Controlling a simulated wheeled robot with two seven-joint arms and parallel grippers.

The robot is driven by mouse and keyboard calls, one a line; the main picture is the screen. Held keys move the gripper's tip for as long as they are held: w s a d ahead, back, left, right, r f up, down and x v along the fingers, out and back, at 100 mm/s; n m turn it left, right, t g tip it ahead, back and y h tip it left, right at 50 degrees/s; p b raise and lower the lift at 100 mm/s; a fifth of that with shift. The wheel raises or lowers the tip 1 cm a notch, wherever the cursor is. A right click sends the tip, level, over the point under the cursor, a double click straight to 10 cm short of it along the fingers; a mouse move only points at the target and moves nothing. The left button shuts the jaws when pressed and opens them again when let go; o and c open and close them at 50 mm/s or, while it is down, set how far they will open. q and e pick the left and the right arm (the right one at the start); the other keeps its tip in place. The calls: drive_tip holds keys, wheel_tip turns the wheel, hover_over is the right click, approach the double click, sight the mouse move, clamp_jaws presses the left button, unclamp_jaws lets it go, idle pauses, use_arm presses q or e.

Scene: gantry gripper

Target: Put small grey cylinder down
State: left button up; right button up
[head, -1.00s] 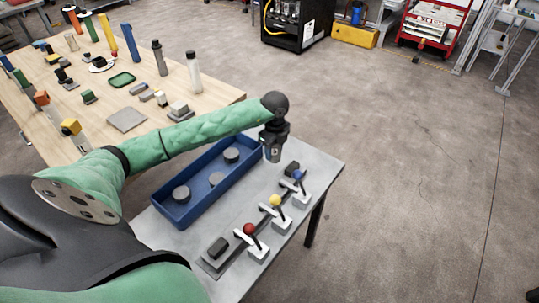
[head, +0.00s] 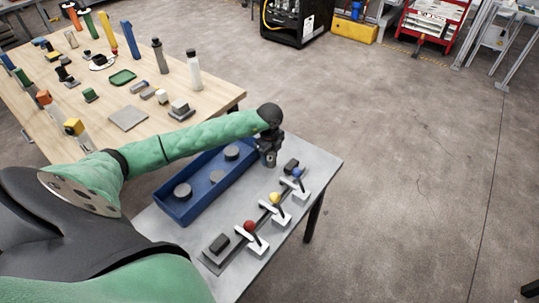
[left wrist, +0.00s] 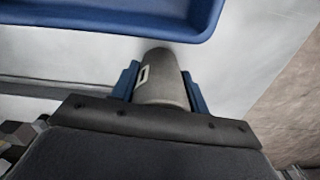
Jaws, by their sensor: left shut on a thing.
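My left gripper (head: 268,157) is over the grey metal table, just right of the blue tray's far end. In the left wrist view it is shut on a small grey cylinder (left wrist: 163,75), which sits between its blue finger pads and has a small pale rectangular mark. The cylinder's far end points toward the wall of the blue tray (left wrist: 120,22), outside it. Whether the cylinder touches the tabletop I cannot tell. The blue tray (head: 176,215) holds more grey round pieces (head: 182,191). My right gripper is not in view.
Right of the tray is a row of levers with red (head: 250,226), yellow (head: 275,198) and blue (head: 297,173) knobs. A wooden table (head: 100,135) with many small parts stands behind at the left. The floor at the right is open.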

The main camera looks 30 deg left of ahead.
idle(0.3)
use_arm(q)
drive_tip(key=o, duration=0.9)
drive_tip(key=shift+f, duration=0.1)
drive_tip(key=o, duration=0.4)
